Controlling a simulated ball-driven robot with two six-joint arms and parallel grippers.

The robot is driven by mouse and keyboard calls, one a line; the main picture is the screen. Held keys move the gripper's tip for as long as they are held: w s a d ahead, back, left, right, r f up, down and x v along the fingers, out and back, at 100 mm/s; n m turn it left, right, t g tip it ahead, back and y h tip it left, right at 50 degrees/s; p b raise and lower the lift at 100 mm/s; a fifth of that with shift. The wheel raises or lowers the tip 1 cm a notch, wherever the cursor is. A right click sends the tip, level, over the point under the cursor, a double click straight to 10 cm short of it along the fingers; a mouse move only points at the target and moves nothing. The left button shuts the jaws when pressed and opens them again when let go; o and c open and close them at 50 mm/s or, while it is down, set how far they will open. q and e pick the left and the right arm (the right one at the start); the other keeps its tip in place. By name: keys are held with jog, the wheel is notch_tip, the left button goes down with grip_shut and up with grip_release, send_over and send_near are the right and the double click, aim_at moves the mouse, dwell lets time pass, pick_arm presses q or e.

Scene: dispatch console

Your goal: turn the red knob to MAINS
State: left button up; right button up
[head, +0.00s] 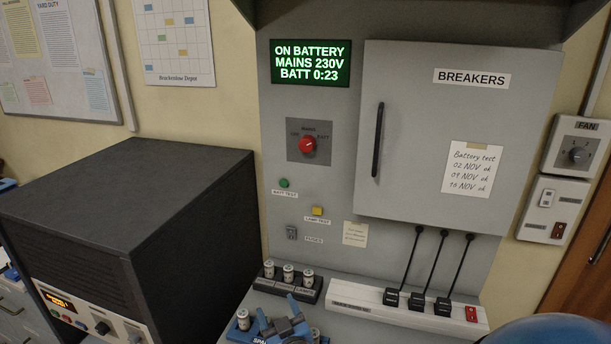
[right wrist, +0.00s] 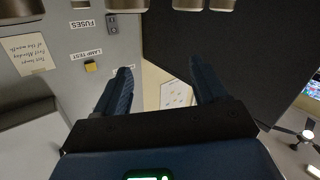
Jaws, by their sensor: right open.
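The red knob (head: 307,146) sits on a dark square plate (head: 294,154) on the grey console panel. Small labels around it seem to read OFF on the left, MAINS at the top and BATT on the right. Its pale mark seems to point up and right, toward BATT. The display (head: 310,63) reads ON BATTERY, MAINS 230V, BATT 0:23. My right gripper (head: 282,318) is low in front of the console, well below the knob, open and empty. Its two blue fingers stand apart in the right wrist view (right wrist: 161,88), where the knob does not show. My left gripper is out of view.
A green button (head: 284,183) and a yellow button (head: 317,211) lie below the knob. The breaker door (head: 460,130), with a black handle, is to the right. Fuses stand in a dark holder (head: 264,284) by the gripper. A dark cabinet (head: 130,210) fills the left. Plugs sit on a power strip (head: 360,299).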

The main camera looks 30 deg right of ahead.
jog(key=w+d+r+m+h, duration=0.2)
jog(key=w+d+r+h, duration=0.1)
jog(key=w+r, duration=0.4)
jog(key=m+g+h, duration=0.5)
jog(key=m+h, duration=0.3)
send_near(305, 147)
jog(key=p+x, duration=0.2)
jog(key=x, duration=0.2)
jog(key=p+x, duration=0.2)
jog(key=x, duration=0.2)
jog(key=shift+r, duration=0.25)
jog(key=shift+x, duration=0.8)
jog(key=shift+f, duration=0.15)
jog(key=shift+c, duration=0.5)
jog(key=c, duration=1)
